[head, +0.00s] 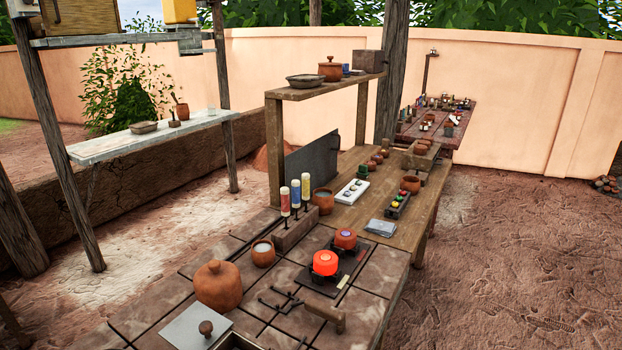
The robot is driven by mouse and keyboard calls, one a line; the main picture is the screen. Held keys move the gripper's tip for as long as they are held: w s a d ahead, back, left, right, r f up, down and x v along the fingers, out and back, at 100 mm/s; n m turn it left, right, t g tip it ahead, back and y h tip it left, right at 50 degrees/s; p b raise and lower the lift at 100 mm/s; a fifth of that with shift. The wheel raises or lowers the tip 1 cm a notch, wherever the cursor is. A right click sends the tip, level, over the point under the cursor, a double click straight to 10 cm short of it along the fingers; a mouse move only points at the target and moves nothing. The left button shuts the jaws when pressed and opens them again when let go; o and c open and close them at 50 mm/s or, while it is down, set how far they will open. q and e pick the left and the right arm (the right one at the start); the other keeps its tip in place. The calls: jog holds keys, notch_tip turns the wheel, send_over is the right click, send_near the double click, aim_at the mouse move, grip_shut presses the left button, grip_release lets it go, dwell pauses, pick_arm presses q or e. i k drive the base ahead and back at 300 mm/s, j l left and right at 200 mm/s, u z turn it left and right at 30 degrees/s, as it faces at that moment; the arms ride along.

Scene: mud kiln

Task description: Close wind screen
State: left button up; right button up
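A dark grey upright panel (312,166), which looks like the wind screen, stands at the left edge of the wooden bench, beside the shelf post. Its lower part is partly hidden behind the tubes and pots. I cannot tell from this view whether it is hinged or slides. Two glowing orange-red pieces (325,263) sit on a dark plate on the tiled worktop (165,303), nearer than the panel. Neither of my grippers is in view.
A clay jar (218,286), a small cup (263,253), a wooden-handled tool (325,313) and a grey lid (196,329) crowd the worktop. A raised shelf (310,91) overhangs the bench (350,212). Open dirt ground (510,260) lies to the right.

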aim_at(317, 158)
jog(key=i+u, duration=0.15)
jog(key=u, duration=0.35)
jog(key=i+l+u, duration=0.15)
jog(key=l+u, duration=0.55)
jog(key=i+l, duration=0.05)
jog(key=l, duration=0.05)
